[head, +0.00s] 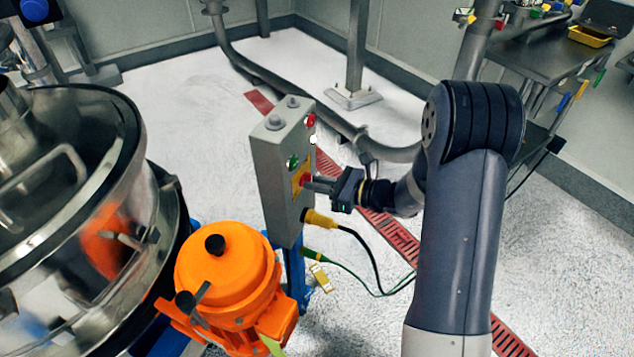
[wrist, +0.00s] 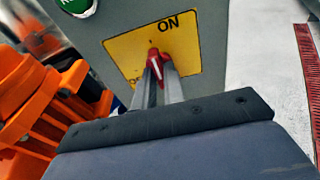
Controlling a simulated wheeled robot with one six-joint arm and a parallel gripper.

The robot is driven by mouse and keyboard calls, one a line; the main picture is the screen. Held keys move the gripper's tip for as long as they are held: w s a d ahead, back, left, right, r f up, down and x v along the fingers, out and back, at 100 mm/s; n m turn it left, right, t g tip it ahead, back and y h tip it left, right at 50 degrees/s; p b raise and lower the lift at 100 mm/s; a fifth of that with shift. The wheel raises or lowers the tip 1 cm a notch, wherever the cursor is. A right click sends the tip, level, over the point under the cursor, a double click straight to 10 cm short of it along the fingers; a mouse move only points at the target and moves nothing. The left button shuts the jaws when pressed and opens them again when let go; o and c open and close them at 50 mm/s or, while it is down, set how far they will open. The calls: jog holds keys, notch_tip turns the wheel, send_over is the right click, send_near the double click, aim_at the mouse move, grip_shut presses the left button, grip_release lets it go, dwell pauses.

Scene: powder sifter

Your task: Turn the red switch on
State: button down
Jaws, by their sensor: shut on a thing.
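The red switch (wrist: 154,60) sits on a yellow plate (wrist: 183,48) on the grey control box. In the wrist view its white pointer line stands nearly upright, with the word ON up and to the right and another label, partly hidden, at lower left. My gripper (wrist: 158,72) is shut on the red switch, one finger on each side. In the head view the control box (head: 268,185) stands upright in the middle, and my gripper (head: 310,184) reaches its front face from the right. The fingers hide most of the switch there.
A green button (head: 293,162) and a red button (head: 310,120) are above the switch. A yellow cable plug (head: 318,219) sticks out just below my gripper. An orange motor (head: 228,275) and a steel sifter (head: 70,200) stand at the left. Floor to the right is mostly open.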

jog(key=c, duration=1.5)
grip_release()
jog(key=v, duration=1)
jog(key=shift+s+d, duration=0.1)
jog(key=shift+d, duration=0.3)
jog(key=x, duration=1)
jog(key=shift+a, duration=0.4)
